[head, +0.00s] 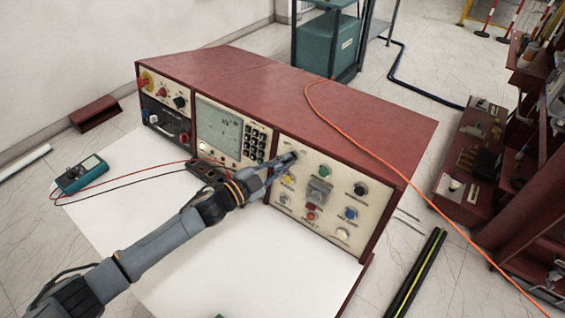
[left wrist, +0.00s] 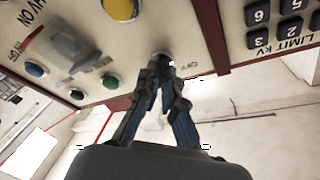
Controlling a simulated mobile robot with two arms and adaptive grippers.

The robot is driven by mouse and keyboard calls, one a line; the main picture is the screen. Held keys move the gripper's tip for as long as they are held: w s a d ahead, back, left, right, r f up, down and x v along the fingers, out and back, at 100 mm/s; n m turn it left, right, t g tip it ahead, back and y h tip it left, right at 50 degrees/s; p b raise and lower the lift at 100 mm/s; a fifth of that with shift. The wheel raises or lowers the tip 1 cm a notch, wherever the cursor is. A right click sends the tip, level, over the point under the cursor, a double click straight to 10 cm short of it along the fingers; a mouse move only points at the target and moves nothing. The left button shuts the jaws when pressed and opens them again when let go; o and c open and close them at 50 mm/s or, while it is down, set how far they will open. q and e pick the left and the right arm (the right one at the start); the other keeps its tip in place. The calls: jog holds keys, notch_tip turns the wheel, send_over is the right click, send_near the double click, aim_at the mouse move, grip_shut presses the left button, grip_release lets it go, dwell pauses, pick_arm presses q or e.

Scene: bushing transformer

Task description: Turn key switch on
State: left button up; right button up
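The key switch (left wrist: 160,52) is a round grey fitting on the cream control panel, next to an "OFF" label in the left wrist view. My left gripper (left wrist: 165,68) is at it, with both fingertips close together over its front. The key itself is mostly hidden between the fingertips. In the head view, my left gripper (head: 287,160) reaches from the lower left to the upper left of the right-hand panel (head: 328,226). The fingers look closed on the key. My right gripper is in neither view.
Nearby on the panel are a green button (head: 323,171), a yellow button (head: 289,179) and a dark knob (head: 360,189). A keypad meter panel (head: 219,131) is to the left. A teal multimeter (head: 81,174) with leads lies on the white tabletop (head: 265,268). An orange cable (head: 400,165) crosses the red console.

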pick_arm(q)
jog(key=o, duration=0.5)
jog(key=shift+c, duration=0.2)
jog(key=v, duration=1.2)
